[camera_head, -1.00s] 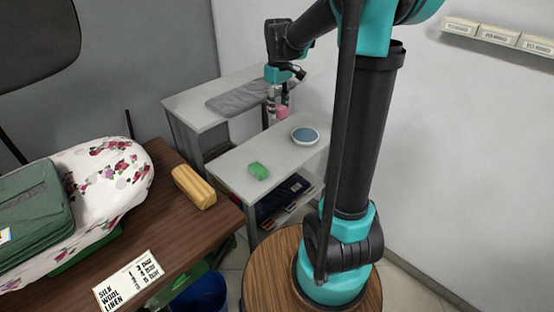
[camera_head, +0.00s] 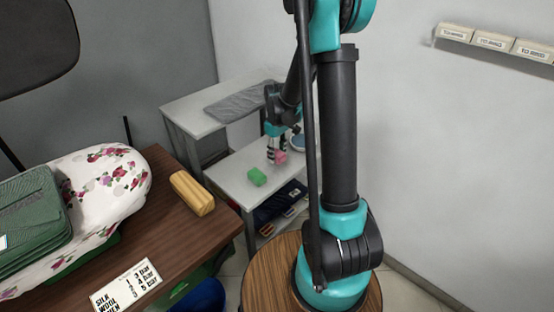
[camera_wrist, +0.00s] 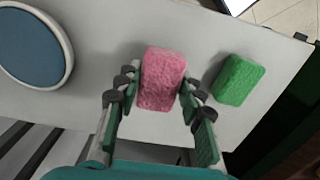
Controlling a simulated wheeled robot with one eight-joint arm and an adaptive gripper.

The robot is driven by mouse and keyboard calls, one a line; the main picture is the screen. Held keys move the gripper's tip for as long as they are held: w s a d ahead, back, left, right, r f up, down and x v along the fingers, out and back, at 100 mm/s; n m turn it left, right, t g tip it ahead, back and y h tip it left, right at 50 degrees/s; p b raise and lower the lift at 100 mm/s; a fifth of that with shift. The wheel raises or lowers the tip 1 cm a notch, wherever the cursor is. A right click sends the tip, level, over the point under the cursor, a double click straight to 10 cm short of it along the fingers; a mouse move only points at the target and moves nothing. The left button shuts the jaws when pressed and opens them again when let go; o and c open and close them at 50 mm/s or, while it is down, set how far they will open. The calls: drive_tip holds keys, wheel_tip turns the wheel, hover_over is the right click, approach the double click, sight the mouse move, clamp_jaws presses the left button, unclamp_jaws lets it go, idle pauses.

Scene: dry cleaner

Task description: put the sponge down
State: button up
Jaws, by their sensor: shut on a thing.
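The pink sponge (camera_wrist: 162,79) is between the fingers of my gripper (camera_wrist: 160,90) in the wrist view, and the gripper is shut on it. In the head view, the pink sponge (camera_head: 281,157) shows at the tip of my gripper (camera_head: 276,153), over the lower white table (camera_head: 232,172). I cannot tell whether the sponge touches the table top. A green sponge (camera_head: 257,177) lies on the same table, and in the wrist view this green sponge (camera_wrist: 239,80) is just right of the gripper, apart from it.
A round blue dish with a pale rim (camera_wrist: 30,47) stands left of the gripper in the wrist view. A higher white table (camera_head: 190,117) with a grey cloth (camera_head: 248,103) is behind. A brown desk (camera_head: 165,222) holds a yellow block (camera_head: 192,193) and a floral bundle (camera_head: 110,175).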

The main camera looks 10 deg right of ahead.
sight(277, 159)
drive_tip(key=shift+f, duration=1.4)
drive_tip(key=shift+f, duration=0.1)
drive_tip(key=o, duration=1)
